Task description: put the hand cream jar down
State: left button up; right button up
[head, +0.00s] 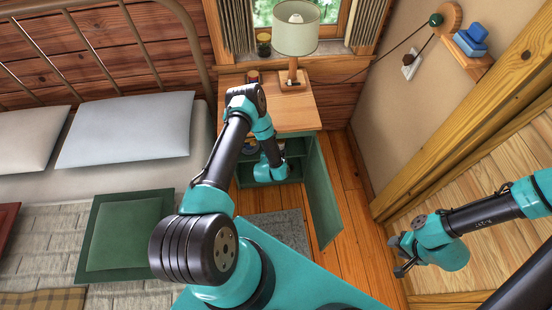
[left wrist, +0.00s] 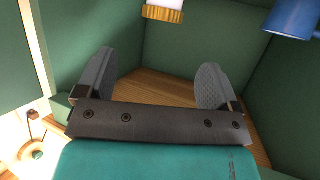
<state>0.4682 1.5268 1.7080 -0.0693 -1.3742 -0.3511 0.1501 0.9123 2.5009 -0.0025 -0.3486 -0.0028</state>
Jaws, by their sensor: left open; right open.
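My left gripper (left wrist: 156,72) is open inside the green cabinet, and the space between its fingers is empty. A small white jar with a ribbed gold band (left wrist: 163,12), which looks like the hand cream jar, shows at the top edge of the left wrist view. It is beyond the fingertips and apart from them; part of it is cut off. In the head view my left arm covers much of the open nightstand (head: 296,117), and the left fingers are hidden there. My right gripper (head: 399,254) is open and empty at the right, away from the nightstand.
A blue mug (left wrist: 294,17) shows at the top right of the left wrist view. The cabinet door (head: 322,195) stands open. A lamp (head: 295,35) and a small reddish container (head: 253,77) are on the nightstand top. The bed (head: 50,185) is at left.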

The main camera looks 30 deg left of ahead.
pick_arm(q)
jog(key=s+d+r+g+h, duration=0.5)
jog(key=s+d+r+g, duration=0.1)
jog(key=d+r, duration=0.45)
jog(key=s+d+r+g+h, duration=0.1)
jog(key=s+d+r+g, duration=0.1)
jog(key=s+r, duration=0.3)
jog(key=s+d+r+m+g+h, duration=0.1)
jog(key=s+d+r+g, duration=0.2)
jog(key=s+r, duration=0.3)
jog(key=s+g, duration=0.1)
jog(key=s, duration=0.4)
jog(key=shift+d+r, duration=0.15)
jog(key=shift+r, duration=0.15)
